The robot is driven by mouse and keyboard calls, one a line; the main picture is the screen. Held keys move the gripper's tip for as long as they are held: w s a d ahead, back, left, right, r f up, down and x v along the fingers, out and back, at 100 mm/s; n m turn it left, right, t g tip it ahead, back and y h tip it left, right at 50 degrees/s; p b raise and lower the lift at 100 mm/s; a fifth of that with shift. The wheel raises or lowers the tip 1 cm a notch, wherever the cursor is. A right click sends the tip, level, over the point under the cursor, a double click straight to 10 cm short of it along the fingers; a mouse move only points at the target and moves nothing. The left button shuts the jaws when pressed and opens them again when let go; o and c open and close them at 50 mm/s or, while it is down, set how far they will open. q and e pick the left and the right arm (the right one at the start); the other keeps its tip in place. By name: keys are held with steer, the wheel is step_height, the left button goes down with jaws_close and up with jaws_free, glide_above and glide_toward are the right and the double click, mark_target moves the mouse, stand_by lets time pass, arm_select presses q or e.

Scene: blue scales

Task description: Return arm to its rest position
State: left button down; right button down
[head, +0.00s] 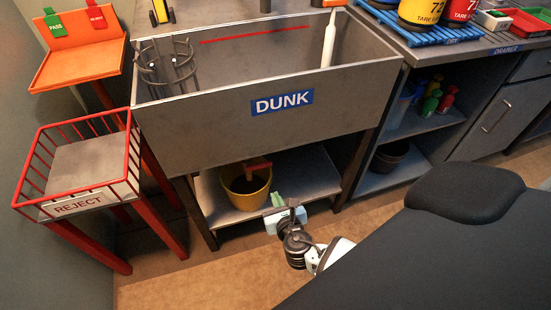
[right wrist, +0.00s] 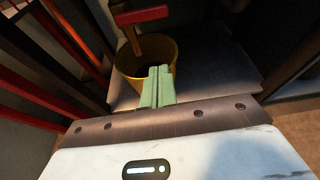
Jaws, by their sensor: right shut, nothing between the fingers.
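My right gripper (head: 279,202) is low in front of the dunk sink, near the front edge of its lower shelf. Its green fingers are together with nothing between them, and they also show in the right wrist view (right wrist: 157,88). Part of my right arm reaches in from below. My left gripper is not in the head view.
The grey DUNK sink (head: 225,115) stands ahead. On its lower shelf (head: 310,172) is a yellow bucket (head: 240,200) with a red-handled thing; the bucket shows in the right wrist view (right wrist: 130,68). A red REJECT basket (head: 75,208) stands left. Bare floor (head: 190,285) lies in front.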

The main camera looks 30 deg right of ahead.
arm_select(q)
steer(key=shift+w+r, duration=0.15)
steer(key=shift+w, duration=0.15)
